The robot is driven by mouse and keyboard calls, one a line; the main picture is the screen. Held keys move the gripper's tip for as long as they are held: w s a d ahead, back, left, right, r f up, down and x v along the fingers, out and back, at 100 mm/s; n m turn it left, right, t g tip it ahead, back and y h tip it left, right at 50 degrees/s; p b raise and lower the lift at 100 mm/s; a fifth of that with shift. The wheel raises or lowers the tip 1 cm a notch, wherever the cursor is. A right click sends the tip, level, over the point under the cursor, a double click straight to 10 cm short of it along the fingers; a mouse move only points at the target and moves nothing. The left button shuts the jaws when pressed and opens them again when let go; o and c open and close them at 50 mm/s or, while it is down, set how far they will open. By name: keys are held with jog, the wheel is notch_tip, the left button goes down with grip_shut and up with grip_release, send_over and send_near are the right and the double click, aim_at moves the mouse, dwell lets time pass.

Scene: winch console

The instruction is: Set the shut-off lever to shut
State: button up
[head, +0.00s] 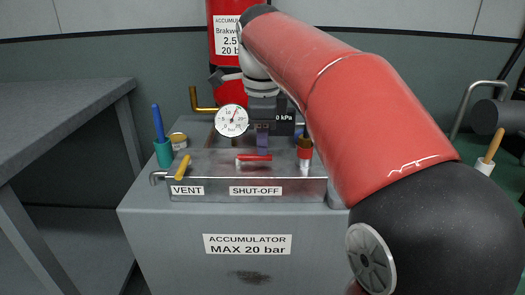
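The shut-off lever (254,157) is a red handle lying crosswise, left to right, above the SHUT-OFF label (256,191) on the metal panel (225,170). My arm comes in from the right, and its wrist hangs over the back of the panel. My gripper (262,138) appears just behind and above the red lever, pointing down, apparently apart from it. Its fingertips are small and overlap in this view, so their opening is not clear. The lever's pivot is hard to make out.
A yellow vent lever (183,167) stands left of the red one. A round gauge (232,120) and brass pipe (201,104) rise behind. A teal cup (164,153) stands at left, a red-and-white item (305,150) at right. A grey bench (60,105) is far left.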

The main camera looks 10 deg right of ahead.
aim_at(255, 160)
jog(key=shift+w+d+f, duration=0.1)
jog(key=shift+w+f, duration=0.05)
jog(key=shift+f, duration=0.7)
jog(key=shift+w+f, duration=0.15)
jog(key=shift+f, duration=0.7)
grip_shut()
